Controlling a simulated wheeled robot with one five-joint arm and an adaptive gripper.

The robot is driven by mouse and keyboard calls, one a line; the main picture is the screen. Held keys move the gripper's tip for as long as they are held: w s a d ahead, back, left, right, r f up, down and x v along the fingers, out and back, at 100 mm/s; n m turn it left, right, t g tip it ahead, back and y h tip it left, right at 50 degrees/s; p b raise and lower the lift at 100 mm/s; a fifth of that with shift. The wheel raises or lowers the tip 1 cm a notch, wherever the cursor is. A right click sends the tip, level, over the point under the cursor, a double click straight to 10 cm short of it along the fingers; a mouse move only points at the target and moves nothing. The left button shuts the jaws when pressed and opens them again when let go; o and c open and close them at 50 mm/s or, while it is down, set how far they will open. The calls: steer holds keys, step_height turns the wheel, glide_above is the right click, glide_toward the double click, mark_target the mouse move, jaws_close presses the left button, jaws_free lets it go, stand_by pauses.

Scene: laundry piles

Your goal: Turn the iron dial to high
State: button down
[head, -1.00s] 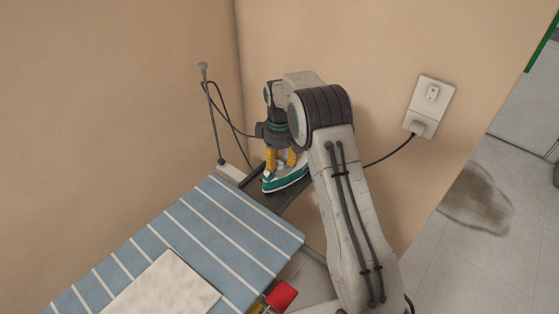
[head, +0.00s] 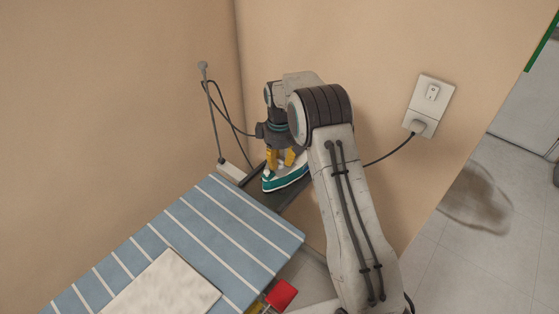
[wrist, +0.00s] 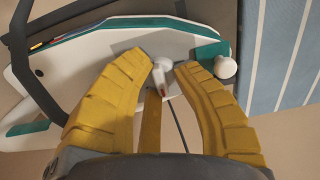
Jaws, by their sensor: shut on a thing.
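The iron (head: 285,178), white and teal, rests on the dark stand (head: 297,190) at the end of the ironing board, by the wall. My gripper (head: 282,160) reaches down onto it from above. In the wrist view the yellow fingers of my gripper (wrist: 164,70) are closed around a small white dial (wrist: 162,75) on the iron (wrist: 110,40). A small red mark shows by the dial. The fingers hide part of the dial, and I cannot read its setting. A white knob (wrist: 225,67) sits beside the teal part of the iron.
The blue striped ironing board (head: 215,232) carries a folded pale cloth (head: 165,288). A red object (head: 281,295) is at its near edge. A thin cord pole (head: 212,110) stands behind the iron. A wall socket (head: 428,105) with a plugged cord is at right.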

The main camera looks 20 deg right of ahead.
mark_target(279, 160)
steer(key=shift+m+b, duration=0.4)
steer(key=shift+m, duration=1.2)
steer(key=c, duration=1.2)
jaws_free()
step_height(279, 160, up, 12)
steer(key=shift+f, duration=0.1)
